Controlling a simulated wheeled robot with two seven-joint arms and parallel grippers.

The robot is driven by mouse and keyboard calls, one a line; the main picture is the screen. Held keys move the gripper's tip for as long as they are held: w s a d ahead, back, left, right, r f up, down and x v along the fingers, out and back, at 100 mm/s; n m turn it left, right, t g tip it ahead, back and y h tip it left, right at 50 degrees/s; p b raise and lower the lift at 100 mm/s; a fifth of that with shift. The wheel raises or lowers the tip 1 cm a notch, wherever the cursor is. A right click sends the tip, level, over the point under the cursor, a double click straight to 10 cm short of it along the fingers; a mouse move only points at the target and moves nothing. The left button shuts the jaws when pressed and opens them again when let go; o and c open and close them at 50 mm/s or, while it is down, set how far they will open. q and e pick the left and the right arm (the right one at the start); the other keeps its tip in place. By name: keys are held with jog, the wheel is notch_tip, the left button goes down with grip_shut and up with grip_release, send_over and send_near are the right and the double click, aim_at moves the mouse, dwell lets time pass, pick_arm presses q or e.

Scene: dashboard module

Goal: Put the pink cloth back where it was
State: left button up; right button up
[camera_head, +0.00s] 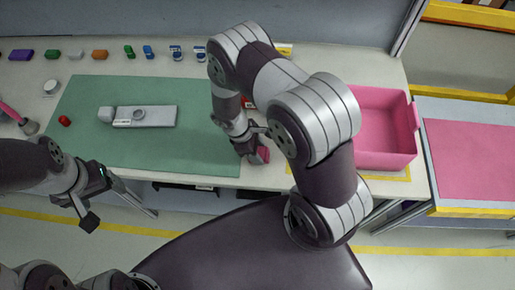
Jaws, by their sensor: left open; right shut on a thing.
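A small pink cloth (263,155) shows at the fingertips of my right gripper (255,150), which is shut on it. The cloth is at the right front corner of the green mat (200,150), close to the table's front edge. I cannot tell whether it touches the table. My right arm covers part of the table behind it. My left gripper (99,200) is open and empty, in front of the table's front edge at the left.
A grey module (155,115) lies on the mat, with a small red piece (64,121) to its left. A pink bin (385,160) stands right of my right arm. Several small coloured parts line the table's back. A pink-topped surface (475,160) is at far right.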

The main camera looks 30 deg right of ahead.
jog(key=shift+f, duration=0.2)
jog(key=o, duration=1.2)
jog(key=shift+r, duration=0.1)
jog(key=shift+r, duration=0.3)
jog(key=b+v, duration=0.2)
jog(key=v, duration=1)
jog(key=s+d+r+m+t+y, duration=0.1)
jog(key=s+r+m+t+y, duration=0.2)
jog(key=s+r+m, duration=0.4)
notch_tip(320, 180, up, 3)
jog(key=m, duration=0.4)
jog(key=shift+d+t+y, duration=0.3)
jog(key=shift+t, duration=0.1)
